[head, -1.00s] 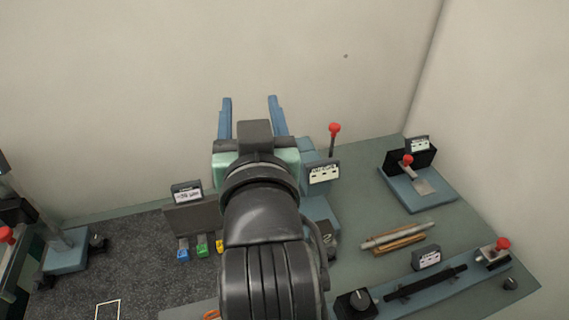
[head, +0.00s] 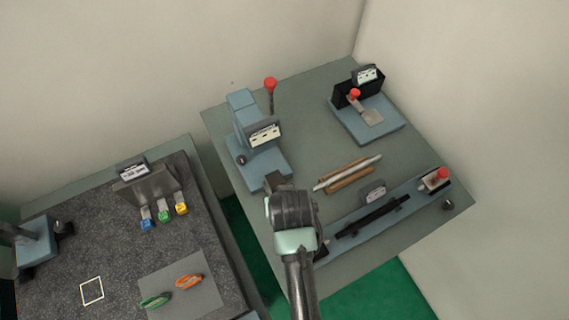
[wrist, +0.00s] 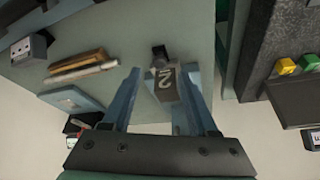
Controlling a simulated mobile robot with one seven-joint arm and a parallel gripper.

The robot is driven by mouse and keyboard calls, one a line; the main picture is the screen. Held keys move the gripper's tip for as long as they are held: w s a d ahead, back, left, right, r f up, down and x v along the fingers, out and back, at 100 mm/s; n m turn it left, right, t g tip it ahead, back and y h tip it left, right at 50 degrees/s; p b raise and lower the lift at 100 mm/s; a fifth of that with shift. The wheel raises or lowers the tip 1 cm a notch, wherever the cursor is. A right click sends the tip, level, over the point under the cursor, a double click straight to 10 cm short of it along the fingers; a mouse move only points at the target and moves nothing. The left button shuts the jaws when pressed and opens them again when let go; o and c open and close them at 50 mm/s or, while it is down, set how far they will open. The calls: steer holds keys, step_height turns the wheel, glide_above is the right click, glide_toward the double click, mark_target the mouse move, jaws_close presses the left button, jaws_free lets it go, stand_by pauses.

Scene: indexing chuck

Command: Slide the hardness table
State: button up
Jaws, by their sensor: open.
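My gripper (wrist: 162,68) shows in the wrist view with its two blue fingers open and apart. Between them in the picture is a dark block marked "2" with a black knob (wrist: 160,55) beyond it; I cannot tell contact. In the head view my wrist (head: 293,210) is over the front of a blue column machine (head: 245,115) and hides the fingers. That machine has a red-ball lever (head: 270,84) and a label box (head: 264,133). A blue plate device with a grey slide (head: 372,117) and red knob stands at the back right. The labels are unreadable, so I cannot tell which part is the hardness table.
Rods (head: 348,174) lie mid-table. A long blue rail (head: 398,208) with a red-knobbed end (head: 442,174) runs along the front. Left, across a gap, a dark mat (head: 100,230) holds coloured blocks (head: 163,215) and two clips. Open table (head: 310,110) lies between the machines.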

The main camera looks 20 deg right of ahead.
steer(key=shift+x, duration=2.55)
jaws_close()
